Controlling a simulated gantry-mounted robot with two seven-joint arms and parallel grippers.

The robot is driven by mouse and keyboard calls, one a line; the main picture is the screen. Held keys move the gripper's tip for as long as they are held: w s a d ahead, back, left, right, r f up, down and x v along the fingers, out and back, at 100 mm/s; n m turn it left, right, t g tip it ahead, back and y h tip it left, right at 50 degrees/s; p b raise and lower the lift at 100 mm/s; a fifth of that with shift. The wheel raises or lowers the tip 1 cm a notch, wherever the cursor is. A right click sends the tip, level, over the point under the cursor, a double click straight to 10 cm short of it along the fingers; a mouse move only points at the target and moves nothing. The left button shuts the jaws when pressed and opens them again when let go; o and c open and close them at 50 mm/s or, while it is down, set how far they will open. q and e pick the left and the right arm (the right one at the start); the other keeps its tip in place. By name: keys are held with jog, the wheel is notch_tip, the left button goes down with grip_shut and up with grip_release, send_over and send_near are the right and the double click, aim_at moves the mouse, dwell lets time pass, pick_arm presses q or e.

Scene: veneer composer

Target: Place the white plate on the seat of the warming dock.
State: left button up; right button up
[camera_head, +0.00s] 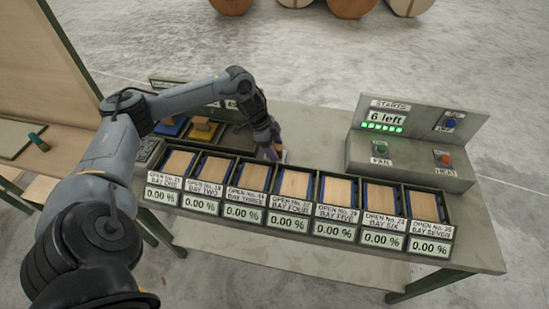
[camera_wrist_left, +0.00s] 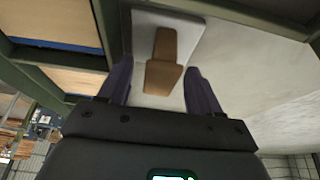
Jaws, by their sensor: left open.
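A white plate (camera_wrist_left: 190,38) with a brown block (camera_wrist_left: 163,58) on it lies below my left gripper (camera_wrist_left: 158,82) in the left wrist view. The open fingers stand on either side of the brown block, with visible gaps. In the head view my left gripper (camera_head: 272,153) points down behind the row of bays, near the middle. There it and the arm hide most of the plate; only a pale edge shows. I cannot pick out the warming dock or its seat for certain. My right gripper is not in view.
Several numbered bays (camera_head: 294,184) with wooden panels and 0.00 % displays line the table's front. A control box (camera_head: 411,165) with FAN and HEAT buttons stands at right. Bare tabletop (camera_head: 318,130) lies between gripper and box.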

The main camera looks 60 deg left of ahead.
pick_arm(q)
jog(key=shift+x, duration=0.9)
jog(key=shift+c, duration=0.5)
jog(key=c, duration=1)
grip_shut()
jog(key=shift+r, duration=0.25)
